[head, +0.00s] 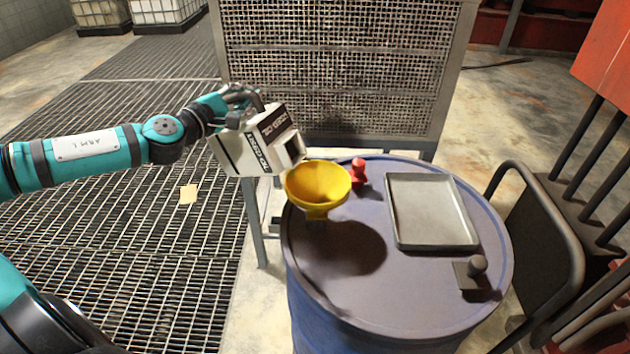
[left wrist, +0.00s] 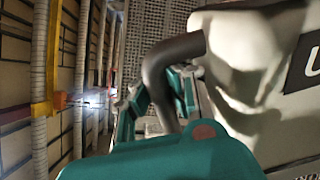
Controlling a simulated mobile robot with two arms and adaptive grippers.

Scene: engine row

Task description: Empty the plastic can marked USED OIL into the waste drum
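The white plastic can (head: 258,142) is tilted over, with dark labels lettered in white, only partly legible. Its dark mouth end points right, above the rim of a yellow funnel (head: 318,183). My left gripper (head: 240,98) is shut on the can's handle. In the left wrist view the can (left wrist: 255,85) fills the right side, and its dark handle (left wrist: 175,55) is by the teal gripper parts. The funnel stands on the blue waste drum (head: 425,270), at the left of its top. I see no stream of oil. My right gripper is not in view.
On the drum top are a red plug-like piece (head: 358,173), a grey metal tray (head: 432,212) and a small dark knobbed piece (head: 474,270). A mesh panel (head: 340,70) stands behind. A dark rail (head: 560,230) is at the right; floor grating (head: 130,220) lies at the left.

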